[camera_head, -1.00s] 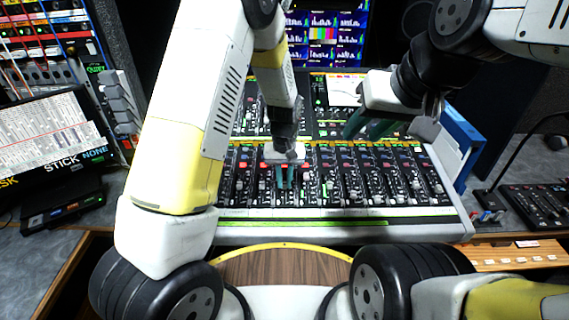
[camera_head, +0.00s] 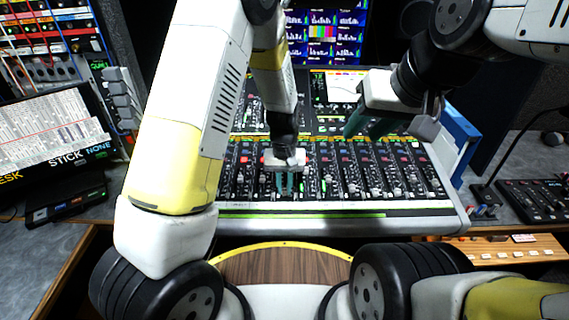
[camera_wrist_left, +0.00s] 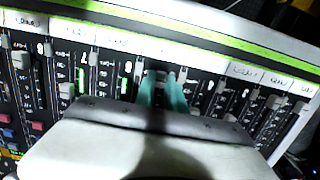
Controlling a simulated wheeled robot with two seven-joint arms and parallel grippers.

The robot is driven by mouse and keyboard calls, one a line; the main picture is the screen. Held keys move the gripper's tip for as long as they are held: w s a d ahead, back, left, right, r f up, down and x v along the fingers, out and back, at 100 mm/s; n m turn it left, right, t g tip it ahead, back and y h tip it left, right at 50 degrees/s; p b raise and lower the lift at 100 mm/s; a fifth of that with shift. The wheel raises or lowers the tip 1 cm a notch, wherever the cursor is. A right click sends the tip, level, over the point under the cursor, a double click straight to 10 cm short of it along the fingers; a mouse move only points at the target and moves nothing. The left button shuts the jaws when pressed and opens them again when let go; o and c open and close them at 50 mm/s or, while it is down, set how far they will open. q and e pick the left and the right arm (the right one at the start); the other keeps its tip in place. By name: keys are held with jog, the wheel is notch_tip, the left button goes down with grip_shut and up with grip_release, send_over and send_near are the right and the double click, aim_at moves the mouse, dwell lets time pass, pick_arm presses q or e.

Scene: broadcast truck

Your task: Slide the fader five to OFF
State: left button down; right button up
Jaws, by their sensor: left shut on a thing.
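The mixing console (camera_head: 345,222) has a row of vertical faders along its near part. My left gripper (camera_head: 285,184) points down into this row, left of the row's middle, with its teal fingers close together. In the left wrist view my left gripper (camera_wrist_left: 163,92) is shut on a small fader knob (camera_wrist_left: 160,76), near the near end of its slot. The knob is mostly hidden by the fingers, and I cannot read its channel label. My right gripper (camera_head: 368,127) hangs over the right part of the console, fingers apart and empty.
Other fader knobs stand close on both sides, such as a grey one (camera_wrist_left: 222,88) in the left wrist view. A laptop-like screen (camera_head: 50,140) stands at left. A blue-sided box (camera_head: 458,145) and a small black panel (camera_head: 535,205) are at right.

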pick_arm(q)
jog(key=shift+s, duration=0.45)
jog(key=c, duration=1.4)
grip_release()
